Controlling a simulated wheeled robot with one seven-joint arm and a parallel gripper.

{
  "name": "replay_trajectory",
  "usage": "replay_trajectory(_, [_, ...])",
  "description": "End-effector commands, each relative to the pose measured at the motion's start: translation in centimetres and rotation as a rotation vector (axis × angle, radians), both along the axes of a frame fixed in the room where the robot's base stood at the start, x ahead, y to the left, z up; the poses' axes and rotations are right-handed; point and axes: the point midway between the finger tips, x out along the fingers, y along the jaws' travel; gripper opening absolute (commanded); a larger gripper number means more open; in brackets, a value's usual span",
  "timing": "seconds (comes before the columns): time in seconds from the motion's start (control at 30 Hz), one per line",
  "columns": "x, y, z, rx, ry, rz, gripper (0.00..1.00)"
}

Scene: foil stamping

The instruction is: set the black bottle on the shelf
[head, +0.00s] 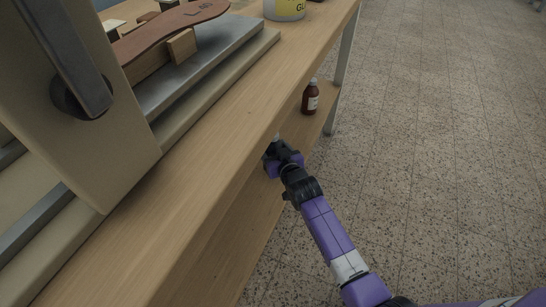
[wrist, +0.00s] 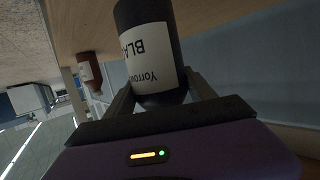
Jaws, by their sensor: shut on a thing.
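The black bottle (wrist: 150,50) has a cream label with its print upside down in the wrist view. My gripper (wrist: 161,92) is shut on it, a finger on each side. In the head view my gripper (head: 276,152) reaches in under the tabletop's edge, and the bottle is mostly hidden there. The wooden shelf (head: 285,128) lies below the tabletop; it also shows in the wrist view (wrist: 82,22).
A brown bottle (head: 310,98) with a pale label stands on the shelf beyond my gripper; it also shows in the wrist view (wrist: 90,72). The tabletop (head: 215,130) overhangs the shelf and carries a large press (head: 70,100). A table leg (head: 343,70) stands at the far end.

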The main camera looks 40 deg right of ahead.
Motion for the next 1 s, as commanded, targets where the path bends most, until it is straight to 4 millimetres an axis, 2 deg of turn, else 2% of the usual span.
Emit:
replay_trajectory(0.2, [0.1, 0.0, -3.1, -0.002, -0.004, 0.000, 0.00])
replay_trajectory(0.63, [0.1, 0.0, -3.6, -0.001, -0.004, 0.001, 0.00])
replay_trajectory(0.67, [0.0, 0.0, -3.8, 0.000, 0.000, 0.000, 0.67])
replay_trajectory(0.7, [0.0, 0.0, -3.7, 0.000, 0.001, 0.000, 0.75])
replay_trajectory(0.77, [0.0, 0.0, -3.7, 0.000, 0.001, 0.000, 0.85])
replay_trajectory(1.0, [0.0, 0.0, -3.7, 0.000, 0.001, 0.000, 0.85])
